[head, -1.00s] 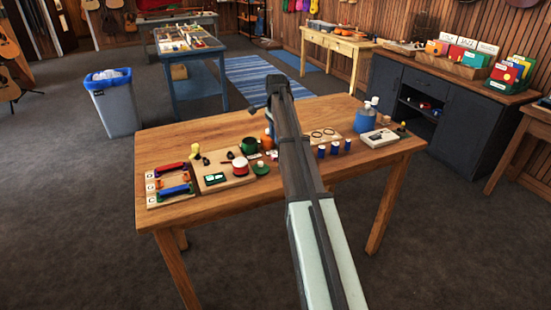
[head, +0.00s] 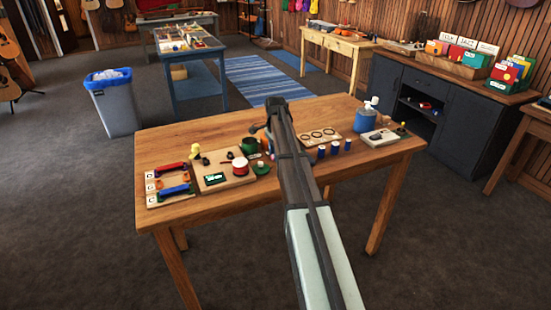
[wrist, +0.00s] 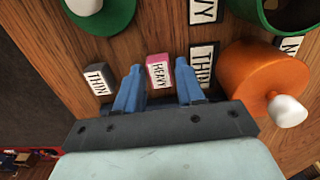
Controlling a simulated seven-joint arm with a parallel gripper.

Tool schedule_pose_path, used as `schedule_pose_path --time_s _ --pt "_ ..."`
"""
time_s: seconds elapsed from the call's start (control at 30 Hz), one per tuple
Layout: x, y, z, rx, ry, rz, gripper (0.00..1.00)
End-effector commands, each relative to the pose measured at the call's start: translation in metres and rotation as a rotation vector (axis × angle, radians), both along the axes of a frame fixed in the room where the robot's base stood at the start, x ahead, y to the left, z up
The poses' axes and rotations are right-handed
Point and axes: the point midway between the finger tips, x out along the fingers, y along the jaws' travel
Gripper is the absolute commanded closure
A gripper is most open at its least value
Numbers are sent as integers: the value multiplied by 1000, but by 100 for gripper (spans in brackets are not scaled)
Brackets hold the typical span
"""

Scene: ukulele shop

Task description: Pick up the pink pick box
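The pink pick box (wrist: 159,71), with a white label reading HEAVY, stands on the wooden table in the wrist view. My gripper (wrist: 159,68) is open, with its two blue fingers apart on the left and right of the box. Gaps show on both sides, and nothing is held. A grey box (wrist: 98,79) labelled THIN stands just left of the left finger. In the head view my arm hides the gripper and I cannot make out the pink box clearly.
In the wrist view, an orange round object (wrist: 252,88) with a white knob is close to the right finger. A green disc (wrist: 103,12) and a green pot (wrist: 286,16) lie beyond. In the head view, several blue-and-white cylinders (head: 334,148) stand right of my arm.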

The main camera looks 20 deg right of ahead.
Motion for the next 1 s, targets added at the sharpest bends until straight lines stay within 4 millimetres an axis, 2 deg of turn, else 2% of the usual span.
schedule_pose_path --time_s 0.07,0.4,0.77,1.0 --pt "0 0 0 0 0 0 66" --pt "0 0 0 0 0 0 99" --pt "0 0 5 0 0 0 100" --pt "1 0 39 -1 -2 0 100"
